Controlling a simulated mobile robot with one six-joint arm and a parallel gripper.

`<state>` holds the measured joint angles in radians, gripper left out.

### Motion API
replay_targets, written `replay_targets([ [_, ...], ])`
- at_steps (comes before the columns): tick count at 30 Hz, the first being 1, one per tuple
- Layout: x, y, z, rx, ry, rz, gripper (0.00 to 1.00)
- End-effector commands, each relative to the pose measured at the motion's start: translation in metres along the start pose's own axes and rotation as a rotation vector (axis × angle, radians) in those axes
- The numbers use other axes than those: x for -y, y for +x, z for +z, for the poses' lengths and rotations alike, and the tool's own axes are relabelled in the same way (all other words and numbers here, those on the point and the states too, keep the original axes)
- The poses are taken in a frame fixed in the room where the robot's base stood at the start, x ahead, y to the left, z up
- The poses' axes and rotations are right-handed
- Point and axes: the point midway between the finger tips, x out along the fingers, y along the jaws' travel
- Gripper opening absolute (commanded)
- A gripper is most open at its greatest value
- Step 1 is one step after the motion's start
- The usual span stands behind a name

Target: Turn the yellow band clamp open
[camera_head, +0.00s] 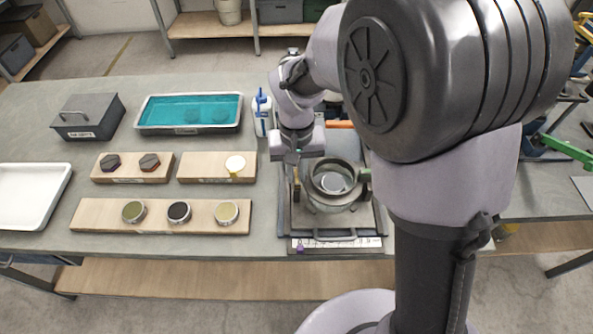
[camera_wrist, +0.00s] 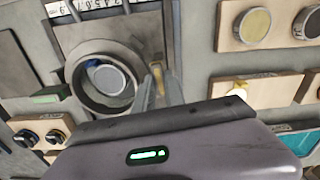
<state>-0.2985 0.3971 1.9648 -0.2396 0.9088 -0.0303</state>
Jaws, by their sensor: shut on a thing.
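The yellow band clamp (camera_wrist: 157,74) shows as a small yellow piece between my fingertips in the wrist view, beside the round metal housing (camera_wrist: 76,84). In the head view the clamp (camera_head: 296,190) is a thin yellowish upright piece at the housing's left side. My gripper (camera_wrist: 158,84) points down and is shut on it; the fingers hide part of it. The housing (camera_head: 335,201) is an open dark ring with a pale round disc (camera_head: 333,183) inside. It stands on a grey tray.
A dark green block (camera_wrist: 50,95) sits on the housing's side away from my gripper. Left of the tray, wooden boards (camera_head: 90,215) hold round caps and knobs. A teal-filled tray (camera_head: 190,109), a grey box (camera_head: 88,116) and a blue-white bottle (camera_head: 262,113) stand behind.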

Motion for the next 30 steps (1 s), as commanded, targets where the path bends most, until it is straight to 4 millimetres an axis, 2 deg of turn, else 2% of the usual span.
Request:
replay_targets([
  [10,0.0003,-0.0002,-0.0001,0.0,0.119,0.0,0.0],
  [26,0.0004,-0.0003,-0.0002,0.0,0.14,0.0,0.0],
  [27,0.0003,-0.0003,-0.0002,0.0,0.14,0.0,0.2],
  [30,0.0003,-0.0003,-0.0001,0.0,0.14,0.0,0.36],
])
